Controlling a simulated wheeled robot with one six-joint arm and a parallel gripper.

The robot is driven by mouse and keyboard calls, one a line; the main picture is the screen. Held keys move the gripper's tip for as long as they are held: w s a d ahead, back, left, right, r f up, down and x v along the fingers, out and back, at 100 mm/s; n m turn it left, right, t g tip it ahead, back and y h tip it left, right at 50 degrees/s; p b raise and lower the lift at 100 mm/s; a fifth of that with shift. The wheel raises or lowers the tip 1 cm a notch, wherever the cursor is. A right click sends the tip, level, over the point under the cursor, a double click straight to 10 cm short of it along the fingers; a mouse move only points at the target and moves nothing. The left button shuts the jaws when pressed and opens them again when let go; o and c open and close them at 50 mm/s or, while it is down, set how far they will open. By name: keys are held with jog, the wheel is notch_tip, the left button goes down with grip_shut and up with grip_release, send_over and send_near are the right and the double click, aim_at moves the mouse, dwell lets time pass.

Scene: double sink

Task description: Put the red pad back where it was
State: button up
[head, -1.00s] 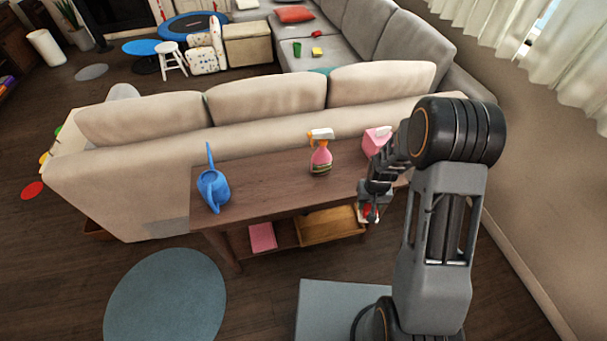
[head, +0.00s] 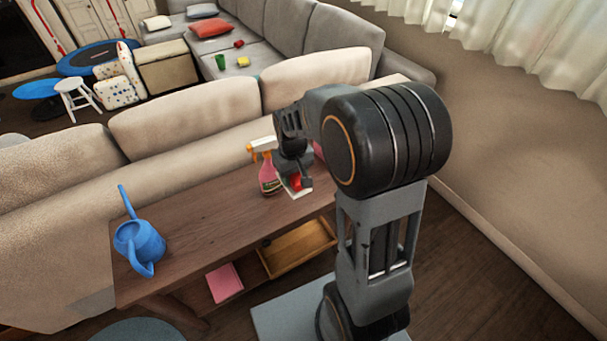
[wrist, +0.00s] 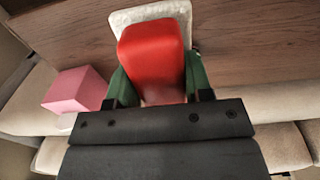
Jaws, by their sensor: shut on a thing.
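The red pad (wrist: 153,60), a red block with a white layer (wrist: 150,14) beneath it, is between the green fingers of my gripper (wrist: 155,85) in the wrist view. My gripper (head: 296,180) is shut on it. In the head view the red pad (head: 296,183) shows as a small red and white patch at the right part of the wooden table (head: 200,215), near its front edge. I cannot tell whether its underside touches the tabletop. My arm hides part of it.
A pink spray bottle (head: 268,178) stands close left of my gripper. A pink box (wrist: 75,90) is nearby, mostly hidden by my arm in the head view. A blue watering can (head: 140,240) is at the left. The lower shelf holds a pink pad (head: 224,282) and wooden tray (head: 298,250).

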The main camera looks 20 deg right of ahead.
jog(key=w+d+f, duration=0.8)
jog(key=w, duration=0.1)
jog(key=shift+f+b, duration=0.25)
jog(key=shift+b, duration=0.1)
jog(key=shift+w+d+f, duration=0.1)
jog(key=shift+d+f, duration=0.05)
jog(key=shift+f, duration=0.1)
jog(key=shift+w+f, duration=0.1)
jog(key=shift+f, duration=1.5)
jog(key=shift+f, duration=0.1)
jog(key=shift+f+b, duration=0.1)
jog(key=shift+b, duration=0.25)
jog(key=o, duration=0.9)
